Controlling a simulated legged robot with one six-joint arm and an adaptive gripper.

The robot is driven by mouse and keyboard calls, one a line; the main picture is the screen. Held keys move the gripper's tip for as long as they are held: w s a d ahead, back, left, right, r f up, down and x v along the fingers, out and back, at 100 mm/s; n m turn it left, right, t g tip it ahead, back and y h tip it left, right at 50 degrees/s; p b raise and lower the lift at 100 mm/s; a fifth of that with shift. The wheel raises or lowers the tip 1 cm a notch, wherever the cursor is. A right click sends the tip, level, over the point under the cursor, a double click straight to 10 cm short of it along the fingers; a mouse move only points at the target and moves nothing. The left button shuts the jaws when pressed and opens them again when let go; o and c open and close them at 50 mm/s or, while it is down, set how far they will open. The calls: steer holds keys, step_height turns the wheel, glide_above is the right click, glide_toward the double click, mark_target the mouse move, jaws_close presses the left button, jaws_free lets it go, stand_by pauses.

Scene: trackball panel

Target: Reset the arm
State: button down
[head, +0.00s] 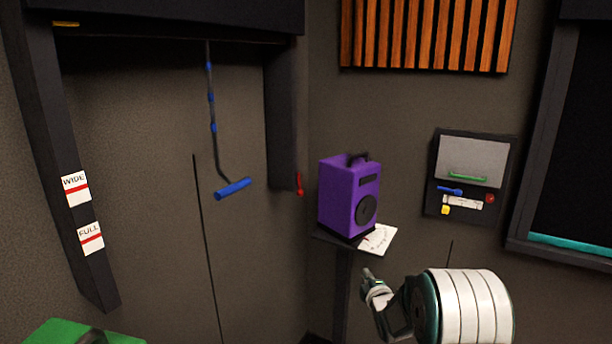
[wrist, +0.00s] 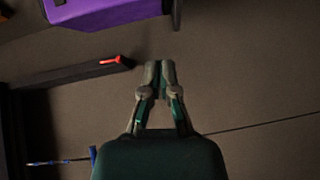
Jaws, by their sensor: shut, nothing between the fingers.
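My gripper (head: 368,277) shows at the lower right of the head view, at the end of my white and dark green arm. In the wrist view my gripper (wrist: 160,66) has its two fingers together with nothing between them. It is in free air, below and near the small shelf with the purple speaker (head: 349,195). The purple speaker is also cut off at the top of the wrist view (wrist: 105,12). The gripper touches nothing that I can see. No trackball is clearly visible.
A panel (head: 430,205) with a green handle (head: 467,177) hangs on the right wall. A blue pull handle (head: 233,188) hangs at the left. A red lever (head: 300,184) sits on the dark post. A green object (head: 60,333) is at bottom left. Bare wall lies between.

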steer(key=s+r+m+g+h, duration=0.4)
steer(key=s+r+m, duration=0.5)
steer(key=s+r, duration=0.65)
steer(key=s+a+f+m+g, duration=0.1)
steer(key=s+m+g, duration=0.2)
steer(key=s, duration=1.2)
steer(key=s+m+g+y, duration=0.1)
steer(key=s+m+g, duration=0.3)
steer(key=s, duration=1.1)
steer(key=shift+s+a+f+m+y, duration=0.3)
steer(key=shift+a+f+m, duration=0.1)
steer(key=shift+m, duration=0.7)
